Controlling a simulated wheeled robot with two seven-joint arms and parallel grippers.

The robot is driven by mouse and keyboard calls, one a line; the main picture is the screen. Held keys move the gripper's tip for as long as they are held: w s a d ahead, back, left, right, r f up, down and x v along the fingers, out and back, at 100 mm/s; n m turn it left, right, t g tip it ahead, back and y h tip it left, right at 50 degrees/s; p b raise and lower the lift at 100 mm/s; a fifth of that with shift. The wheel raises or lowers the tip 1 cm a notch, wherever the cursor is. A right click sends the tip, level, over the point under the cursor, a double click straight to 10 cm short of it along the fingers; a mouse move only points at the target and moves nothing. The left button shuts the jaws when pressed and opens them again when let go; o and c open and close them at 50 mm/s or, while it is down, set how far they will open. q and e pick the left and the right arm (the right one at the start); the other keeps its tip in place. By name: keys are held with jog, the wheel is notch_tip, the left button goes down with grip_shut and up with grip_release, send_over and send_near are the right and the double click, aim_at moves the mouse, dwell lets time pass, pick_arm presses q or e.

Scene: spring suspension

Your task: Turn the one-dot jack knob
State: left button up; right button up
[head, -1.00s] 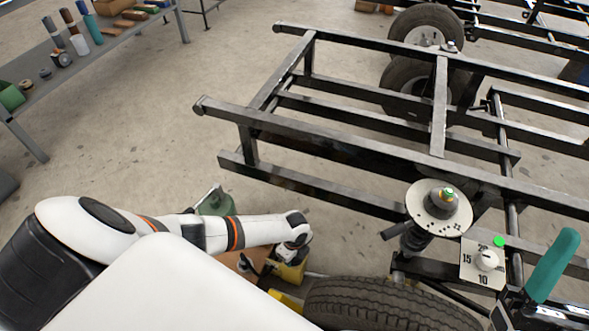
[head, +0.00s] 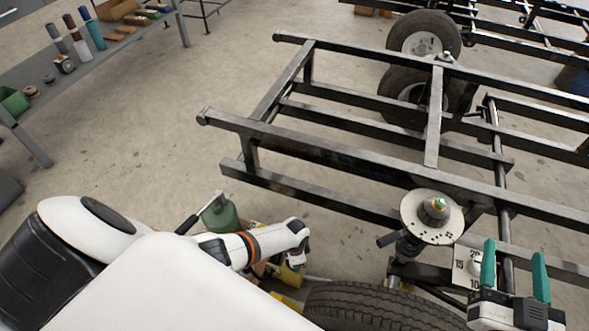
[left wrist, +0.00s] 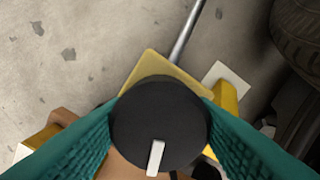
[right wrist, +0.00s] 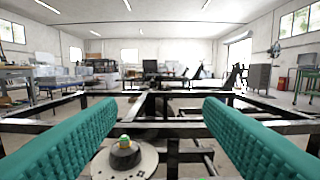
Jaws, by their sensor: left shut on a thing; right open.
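The jack knob (left wrist: 160,122) is a round black disc with a white bar on its face, seen in the left wrist view; no dot is visible on it. My left gripper (head: 291,274) is low beside the tyre. In the left wrist view its teal fingers are shut on the knob's two sides. A yellow body (left wrist: 157,68) with a metal rod lies beneath the knob. My right gripper (head: 515,272) is open and empty at the lower right, in front of a white number card (head: 463,265). The card's dial is mostly hidden.
A round pale plate (head: 431,217) with a green-topped centre tops the suspension post. A tyre (head: 375,305) lies below. The black steel frame (head: 330,145) fills the middle and right.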

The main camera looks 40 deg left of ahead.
pick_arm(q)
jog(key=n, duration=0.3)
jog(key=shift+p, duration=0.3)
jog(key=n, duration=0.3)
jog(key=shift+n+p, duration=0.3)
jog(key=shift+p, duration=0.05)
jog(key=n, duration=0.3)
jog(key=shift+n+p, duration=0.4)
jog(key=shift+n, duration=1.4)
pick_arm(e)
jog(key=s+d+f+g+h, duration=0.2)
jog(key=s+f+g, duration=0.1)
jog(key=f+g, duration=0.3)
jog(key=shift+f, duration=1.1)
pick_arm(q)
jog(key=shift+n, duration=0.3)
pick_arm(e)
jog(key=shift+d+f, duration=0.1)
pick_arm(q)
jog(key=o, duration=1)
jog(key=shift+c, duration=0.2)
